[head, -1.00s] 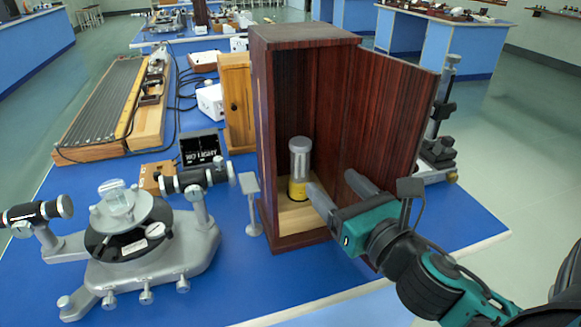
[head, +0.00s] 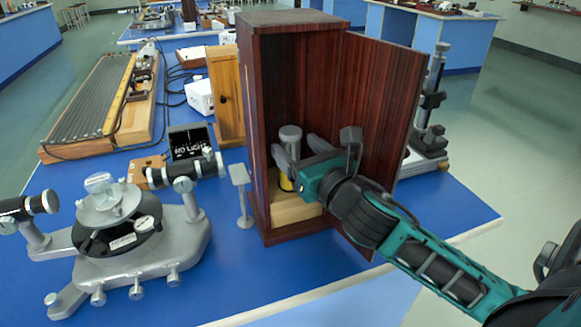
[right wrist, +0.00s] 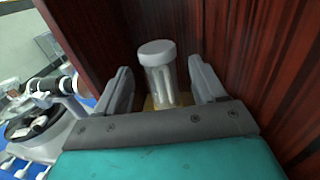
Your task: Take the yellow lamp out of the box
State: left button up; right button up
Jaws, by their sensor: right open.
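The lamp, with a grey cap and clear tube (head: 290,135) on a yellow base, stands upright inside the tall dark red-brown wooden box (head: 300,28). The box's door (head: 385,95) is swung open to the right. My right gripper (head: 297,152) is inside the box, open, with its fingers on either side of the lamp. In the right wrist view the lamp (right wrist: 162,78) stands between the two fingers (right wrist: 160,88), with gaps showing. The gripper hides most of the lamp's yellow base. My left gripper is not in view.
A grey spectrometer (head: 120,240) stands on the blue bench at the left front. A small stand (head: 242,195) is close to the box's left side. A black-and-grey instrument (head: 430,120) stands behind the door.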

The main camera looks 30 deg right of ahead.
jog(key=shift+w+d+f, duration=0.1)
jog(key=shift+w+d, duration=0.05)
jog(key=shift+w, duration=1.55)
jog(key=shift+c, duration=0.4)
grip_shut()
